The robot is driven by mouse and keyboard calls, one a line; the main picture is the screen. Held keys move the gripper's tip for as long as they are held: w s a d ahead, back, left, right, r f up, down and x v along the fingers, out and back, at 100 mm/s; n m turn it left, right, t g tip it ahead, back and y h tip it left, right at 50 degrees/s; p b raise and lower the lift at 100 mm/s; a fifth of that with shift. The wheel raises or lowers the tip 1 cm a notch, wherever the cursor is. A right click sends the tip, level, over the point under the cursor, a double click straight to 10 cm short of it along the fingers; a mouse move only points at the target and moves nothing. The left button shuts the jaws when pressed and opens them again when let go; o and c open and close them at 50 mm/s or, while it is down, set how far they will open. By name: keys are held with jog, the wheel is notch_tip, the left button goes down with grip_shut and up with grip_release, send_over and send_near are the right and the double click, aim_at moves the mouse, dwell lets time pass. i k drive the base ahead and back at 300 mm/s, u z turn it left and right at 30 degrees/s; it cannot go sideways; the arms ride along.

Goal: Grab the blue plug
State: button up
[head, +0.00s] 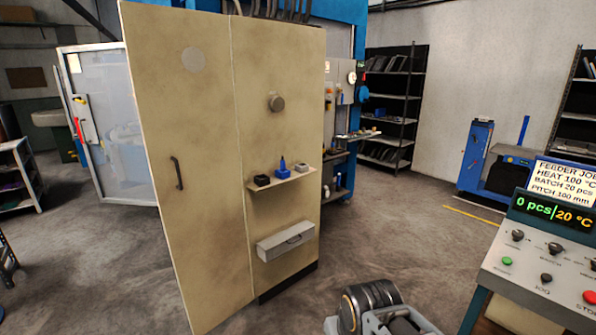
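The blue plug (282,164) is a small upright blue piece with a narrow top. It stands on the small shelf (300,180) on the front of a tall beige cabinet. A low blue block (286,171) is at its foot; I cannot tell whether the plug sits in it or behind it. A black block (262,180) is to its left and a grey block (302,167) to its right. Grey and dark metal parts of my arm show at the bottom edge, well below and right of the shelf. My gripper's fingers are not in view.
The beige cabinet (210,240) has a dark handle (177,173), a round knob (276,103) and a grey box with a handle (287,242) below the shelf. A control console (540,265) stands at the right. Open floor (400,225) lies between them.

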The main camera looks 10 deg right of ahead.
aim_at(282, 162)
jog(key=z, duration=0.4)
jog(key=i, duration=3.2)
jog(key=u, duration=3.2)
